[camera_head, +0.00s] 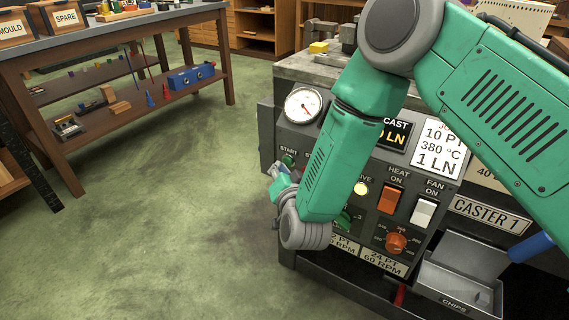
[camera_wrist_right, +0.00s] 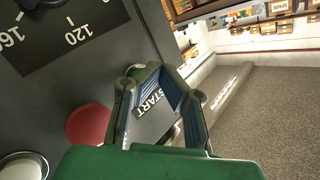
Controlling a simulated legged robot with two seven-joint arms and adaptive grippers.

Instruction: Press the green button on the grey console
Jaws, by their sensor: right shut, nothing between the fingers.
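The grey console (camera_head: 275,130) stands right of centre in the head view, and its dark panel (camera_wrist_right: 110,65) fills the left of the right wrist view. The green button (camera_head: 288,160) sits under the START label at the panel's left edge. My right gripper (camera_head: 278,173) is shut and empty, close below the green button; whether they touch cannot be told. In the right wrist view my right gripper (camera_wrist_right: 163,90) is over the START label (camera_wrist_right: 148,104), and the green button cannot be made out there. My left gripper is not in view.
A red round button (camera_wrist_right: 90,125) is beside my gripper. The panel also has a gauge (camera_head: 303,104), an orange switch (camera_head: 390,199), a white switch (camera_head: 423,211) and an orange knob (camera_head: 396,242). A workbench (camera_head: 150,25) stands at left; the green floor between is clear.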

